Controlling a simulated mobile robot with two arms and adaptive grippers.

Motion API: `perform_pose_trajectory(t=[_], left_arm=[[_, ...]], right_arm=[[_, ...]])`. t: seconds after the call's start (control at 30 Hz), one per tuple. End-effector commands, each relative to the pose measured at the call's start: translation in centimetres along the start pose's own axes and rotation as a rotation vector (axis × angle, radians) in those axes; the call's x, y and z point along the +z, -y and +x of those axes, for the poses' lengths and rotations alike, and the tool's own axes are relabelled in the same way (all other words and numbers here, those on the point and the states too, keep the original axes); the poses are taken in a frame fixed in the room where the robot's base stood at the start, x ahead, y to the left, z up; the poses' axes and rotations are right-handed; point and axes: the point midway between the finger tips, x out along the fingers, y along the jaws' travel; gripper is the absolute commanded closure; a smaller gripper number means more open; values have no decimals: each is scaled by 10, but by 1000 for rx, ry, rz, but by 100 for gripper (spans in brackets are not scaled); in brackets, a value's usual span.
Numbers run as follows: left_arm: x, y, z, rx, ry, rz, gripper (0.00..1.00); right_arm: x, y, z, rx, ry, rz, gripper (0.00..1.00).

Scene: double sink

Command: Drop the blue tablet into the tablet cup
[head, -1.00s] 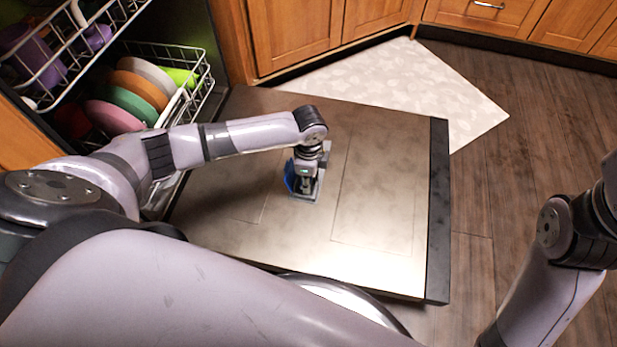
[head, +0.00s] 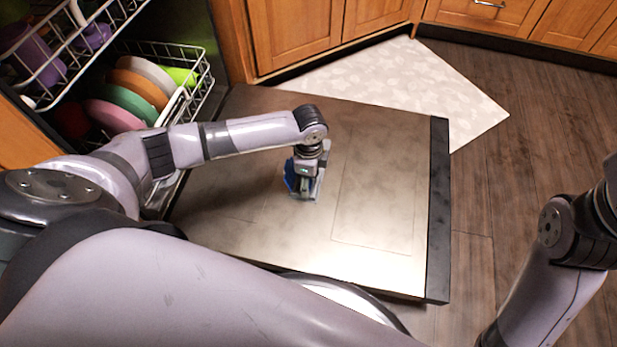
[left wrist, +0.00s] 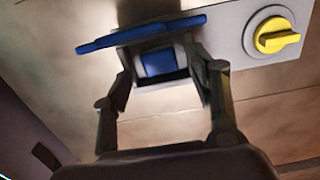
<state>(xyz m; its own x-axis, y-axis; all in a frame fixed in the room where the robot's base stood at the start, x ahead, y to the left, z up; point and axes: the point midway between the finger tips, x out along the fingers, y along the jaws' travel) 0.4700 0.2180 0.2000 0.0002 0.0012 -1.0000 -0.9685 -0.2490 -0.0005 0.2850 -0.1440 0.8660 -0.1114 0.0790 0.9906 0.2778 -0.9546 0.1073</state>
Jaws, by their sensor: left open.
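The tablet cup (left wrist: 178,82) is a grey-rimmed square recess in the open dishwasher door, with its blue lid (left wrist: 140,33) raised. The blue tablet (left wrist: 158,63) appears as a small blue block within the cup's opening. My left gripper (left wrist: 164,70) is open, with one finger on each side of the tablet, close to the cup. In the head view the left gripper (head: 305,187) points down at the door beside the blue lid (head: 291,178) and hides most of the cup. The right gripper is out of the head view.
A yellow knob (left wrist: 276,38) sits on the grey plate right of the cup. The open dishwasher door (head: 385,190) lies flat and is otherwise bare. Wire racks with plates (head: 140,85) and purple dishes stand at upper left. Wooden cabinets (head: 300,35) line the back.

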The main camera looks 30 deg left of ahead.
Motion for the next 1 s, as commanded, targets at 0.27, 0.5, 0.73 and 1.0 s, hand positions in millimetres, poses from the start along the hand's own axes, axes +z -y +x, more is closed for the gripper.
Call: perform_pose_trajectory(t=[0.27,0.5,0.73,1.0], left_arm=[[0,2,-42,-5,-3,0,46],[0,1,-91,-4,0,1,46],[0,0,-116,-1,0,-1,46],[0,0,-119,0,0,-1,46]], right_arm=[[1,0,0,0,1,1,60],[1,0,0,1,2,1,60],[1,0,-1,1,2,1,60],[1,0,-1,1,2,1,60]])
